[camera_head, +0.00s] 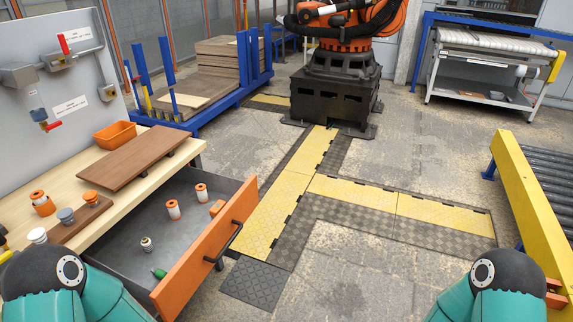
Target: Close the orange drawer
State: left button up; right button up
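The orange drawer (200,262) is pulled out from under the wooden workbench (190,149) at the left. Its front panel is orange with a black bar handle (227,245) on the outer face. Inside its grey tray lie several small things: two white and orange cylinders (173,210), an orange block (217,208), a small bottle-like item (146,244) and a green item (159,273). My teal arms show at the bottom left and bottom right corners. Neither gripper shows, and nothing of mine is seen touching the handle.
A brown board (138,158), an orange bin (115,134) and small parts sit on the bench. Black and yellow floor mats (345,190) lie beyond the drawer. A yellow-framed roller conveyor (525,195) stands at the right.

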aim_at(187, 248)
jog(key=z, duration=0.95)
jog(key=k, duration=0.8)
jog(key=u, duration=0.75)
jog(key=i, duration=1)
jog(key=z, duration=0.05)
